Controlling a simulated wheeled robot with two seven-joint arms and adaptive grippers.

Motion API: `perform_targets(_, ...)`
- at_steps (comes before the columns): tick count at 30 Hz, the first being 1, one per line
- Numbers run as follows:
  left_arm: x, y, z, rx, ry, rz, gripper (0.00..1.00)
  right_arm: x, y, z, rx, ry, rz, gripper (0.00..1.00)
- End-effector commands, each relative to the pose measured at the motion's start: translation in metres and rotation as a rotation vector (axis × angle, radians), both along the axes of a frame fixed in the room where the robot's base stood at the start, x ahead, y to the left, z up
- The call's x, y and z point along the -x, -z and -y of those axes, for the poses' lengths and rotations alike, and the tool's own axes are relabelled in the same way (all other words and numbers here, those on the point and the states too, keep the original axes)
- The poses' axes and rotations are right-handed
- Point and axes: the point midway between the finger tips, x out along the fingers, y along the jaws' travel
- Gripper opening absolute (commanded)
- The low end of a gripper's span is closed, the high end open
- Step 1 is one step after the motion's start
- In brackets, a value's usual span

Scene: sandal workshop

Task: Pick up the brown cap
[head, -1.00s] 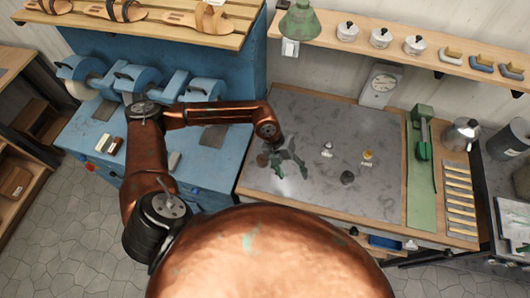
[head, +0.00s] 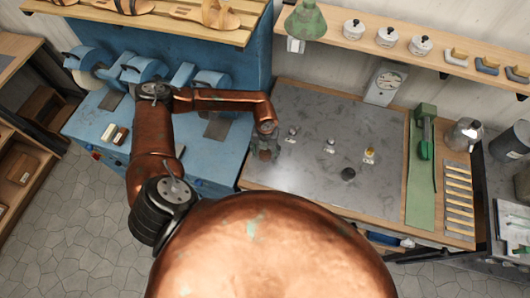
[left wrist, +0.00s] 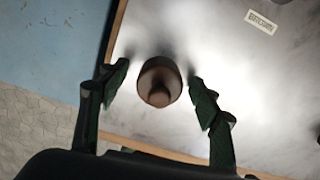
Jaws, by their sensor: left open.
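The brown cap (left wrist: 160,82) stands on the grey metal worktop and shows in the left wrist view as a round brown shape with a smaller knob-like part. My left gripper (left wrist: 158,75) is open, with one green-black finger on each side of the cap. I see gaps between the cap and both fingers. In the head view my left gripper (head: 265,153) points down over the left front part of the worktop, and the cap is hidden by it there. My right gripper is not in view.
The grey worktop (head: 310,185) holds several small items: a silver piece (head: 330,145), a yellow-topped piece (head: 369,154) and a dark round piece (head: 348,174). A white label (left wrist: 261,21) lies behind the cap. A green press (head: 424,140) stands right; blue machines (head: 145,68) stand left.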

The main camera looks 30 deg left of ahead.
Motion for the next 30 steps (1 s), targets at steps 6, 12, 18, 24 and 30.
perform_targets(6, -0.0005, 0.0014, 0.0008, 0.001, 0.001, 0.000, 0.58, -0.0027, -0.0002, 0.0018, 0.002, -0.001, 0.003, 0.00)
perform_targets(12, -0.0007, 0.0011, 0.0011, 0.001, 0.002, 0.000, 0.45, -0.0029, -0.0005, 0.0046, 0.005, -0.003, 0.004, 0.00)
perform_targets(18, -0.0008, 0.0009, 0.0013, 0.002, 0.002, 0.001, 0.31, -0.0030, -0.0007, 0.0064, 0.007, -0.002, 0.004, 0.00)
perform_targets(24, -0.0008, 0.0008, 0.0013, 0.002, 0.002, 0.001, 0.20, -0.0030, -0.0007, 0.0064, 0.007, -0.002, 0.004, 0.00)
perform_targets(30, -0.0009, 0.0004, 0.0013, 0.002, 0.002, 0.001, 0.20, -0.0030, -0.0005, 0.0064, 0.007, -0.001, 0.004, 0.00)
